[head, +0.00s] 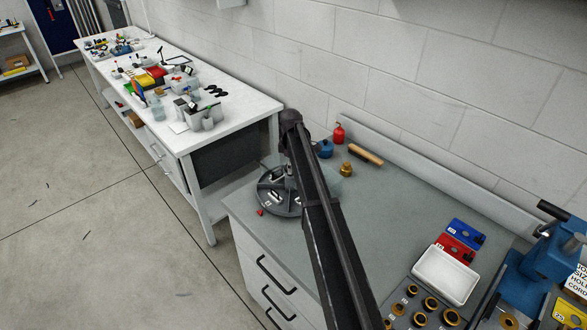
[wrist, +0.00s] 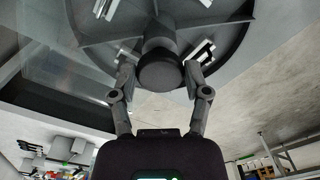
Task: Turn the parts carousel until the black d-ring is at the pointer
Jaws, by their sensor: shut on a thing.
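The parts carousel (head: 266,207) is a round dark grey tray with divided compartments at the left end of the grey bench. A small red piece, which looks like the pointer (head: 260,212), sits by its front rim. In the wrist view the carousel (wrist: 90,30) fills the top, with a dark round centre knob (wrist: 160,74). My gripper (wrist: 162,68) is shut on this knob, one finger on each side. Pale metal parts (wrist: 203,52) lie in some compartments. I cannot make out the black d-ring; my arm hides part of the carousel in the head view.
Behind the carousel stand a blue container (head: 325,149), a red bottle (head: 338,134), a brass piece (head: 346,169) and a wooden roller (head: 365,154). A white tray (head: 445,273) and a blue press (head: 545,262) are at the right. A cluttered white table (head: 232,128) stands at the left.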

